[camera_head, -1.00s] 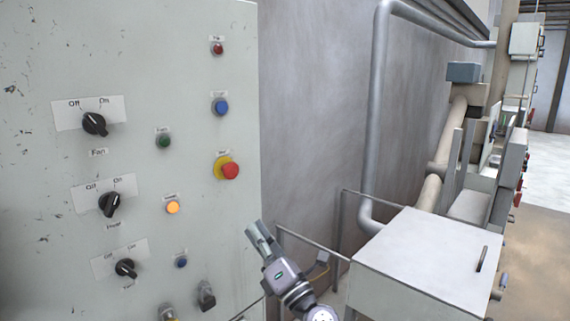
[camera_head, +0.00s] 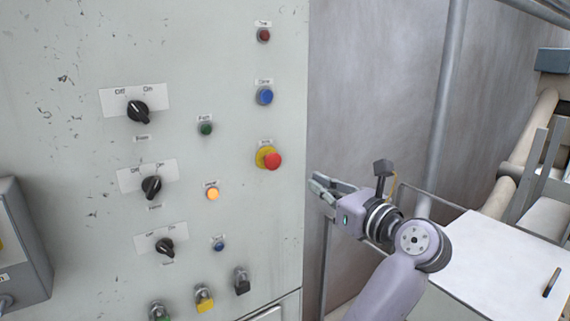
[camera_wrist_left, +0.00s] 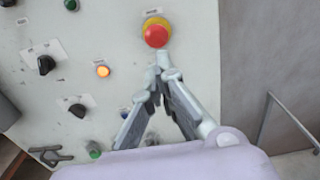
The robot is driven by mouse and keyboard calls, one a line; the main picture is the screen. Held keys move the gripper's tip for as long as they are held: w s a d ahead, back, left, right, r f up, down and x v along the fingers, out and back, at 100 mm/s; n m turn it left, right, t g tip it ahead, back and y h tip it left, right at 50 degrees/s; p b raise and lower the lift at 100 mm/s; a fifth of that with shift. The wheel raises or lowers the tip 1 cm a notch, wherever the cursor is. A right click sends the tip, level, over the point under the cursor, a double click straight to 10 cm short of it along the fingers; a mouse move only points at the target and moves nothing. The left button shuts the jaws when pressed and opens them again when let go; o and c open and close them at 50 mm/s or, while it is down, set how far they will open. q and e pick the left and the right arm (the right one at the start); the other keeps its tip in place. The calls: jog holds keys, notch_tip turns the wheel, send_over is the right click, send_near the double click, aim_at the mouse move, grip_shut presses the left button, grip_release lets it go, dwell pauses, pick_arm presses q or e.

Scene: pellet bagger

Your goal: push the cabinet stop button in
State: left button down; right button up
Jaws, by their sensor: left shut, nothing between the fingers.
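The stop button is a red mushroom head (camera_head: 273,160) on a yellow collar, near the right edge of the grey cabinet face (camera_head: 70,150). It also shows in the left wrist view (camera_wrist_left: 156,36), at the top, just beyond the fingertips. My left gripper (camera_head: 318,186) is shut and empty. In the head view its fingertips are right of the button and a little lower, apart from it. In the left wrist view the closed fingertips (camera_wrist_left: 161,66) point up towards the button's lower side. My right gripper is in neither view.
Near the stop button are a blue button (camera_head: 264,96) above and a lit orange one (camera_head: 212,194) to the lower left. Black rotary switches (camera_head: 138,111) sit further left. A pale box (camera_head: 490,270) and a pipe (camera_head: 445,110) stand right of the cabinet.

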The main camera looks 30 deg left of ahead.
aim_at(277, 163)
pick_arm(q)
jog(key=p+x, duration=0.3)
jog(key=x, duration=0.2)
jog(key=p+x, duration=0.3)
jog(key=x, duration=0.3)
jog(key=shift+a+r+p, duration=0.25)
jog(key=shift+a+p, duration=0.05)
jog(key=shift+p, duration=0.05)
jog(key=shift+w+a+f+p, duration=0.2)
jog(key=shift+a+f+p, duration=0.1)
jog(key=shift+a, duration=0.3)
